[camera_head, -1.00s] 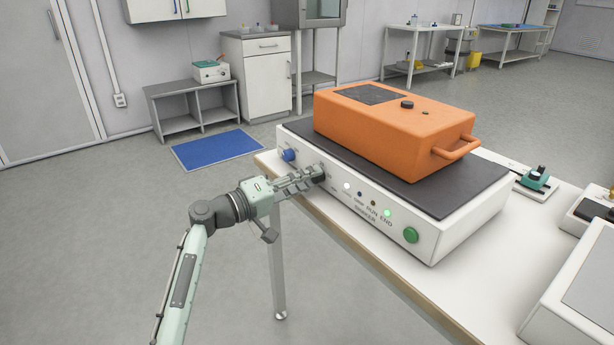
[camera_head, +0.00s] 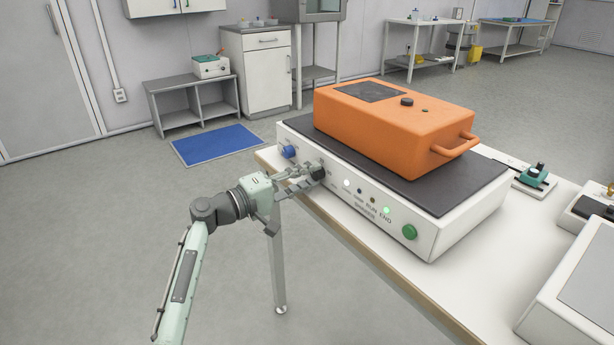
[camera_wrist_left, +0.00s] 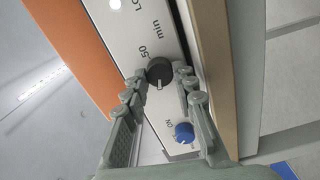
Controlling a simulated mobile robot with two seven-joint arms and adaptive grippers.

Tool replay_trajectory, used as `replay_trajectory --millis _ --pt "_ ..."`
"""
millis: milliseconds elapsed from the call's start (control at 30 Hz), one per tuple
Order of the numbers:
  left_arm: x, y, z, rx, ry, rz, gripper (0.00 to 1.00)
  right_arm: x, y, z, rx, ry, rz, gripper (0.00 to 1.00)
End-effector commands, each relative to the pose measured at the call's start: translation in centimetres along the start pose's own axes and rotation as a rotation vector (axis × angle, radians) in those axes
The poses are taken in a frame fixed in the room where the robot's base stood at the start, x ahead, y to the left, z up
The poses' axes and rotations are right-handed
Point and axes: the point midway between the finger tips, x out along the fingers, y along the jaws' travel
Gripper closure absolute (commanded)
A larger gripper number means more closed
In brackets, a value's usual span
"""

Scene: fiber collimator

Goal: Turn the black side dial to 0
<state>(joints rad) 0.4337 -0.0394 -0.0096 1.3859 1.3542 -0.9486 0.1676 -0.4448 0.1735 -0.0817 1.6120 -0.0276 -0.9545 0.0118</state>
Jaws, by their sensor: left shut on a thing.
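The black side dial (camera_head: 317,172) sits on the front panel of a white device (camera_head: 456,234). In the left wrist view the dial (camera_wrist_left: 160,72) has a pale pointer mark at its lower edge, and "50" and "min" are printed beside it. My left gripper (camera_head: 310,175) comes in from the left at the dial. In the left wrist view its fingers (camera_wrist_left: 160,86) lie on either side of the dial, shut on it. The exact finger contact is hard to make out. My right gripper is not in view.
A blue knob (camera_head: 289,152) lies left of the dial, and a green button (camera_head: 409,232) sits at the panel's right end. An orange box (camera_head: 390,125) with a handle stands on the device's dark top. The table's front edge (camera_head: 385,271) runs below.

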Motion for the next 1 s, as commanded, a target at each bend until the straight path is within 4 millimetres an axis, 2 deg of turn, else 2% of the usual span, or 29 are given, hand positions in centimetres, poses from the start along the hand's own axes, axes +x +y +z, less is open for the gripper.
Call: replay_trajectory --millis 33,67,200,767,867,1000 --pt "0.0 0.0 0.0 -0.002 0.000 0.000 1.00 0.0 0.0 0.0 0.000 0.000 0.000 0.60" --pt "0.0 0.0 0.0 -0.002 0.000 0.000 0.71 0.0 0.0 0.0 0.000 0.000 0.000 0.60" --pt "0.0 0.0 0.0 -0.001 0.000 0.000 0.53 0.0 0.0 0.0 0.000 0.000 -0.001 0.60" --pt "0.0 -0.2 0.0 0.033 0.000 -0.001 0.52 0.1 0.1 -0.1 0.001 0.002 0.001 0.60" --pt "0.0 -0.2 0.0 0.115 0.000 -0.001 0.52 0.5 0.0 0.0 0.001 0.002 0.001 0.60" --pt "0.0 -0.2 0.0 0.319 0.001 0.001 0.52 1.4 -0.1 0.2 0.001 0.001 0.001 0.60"
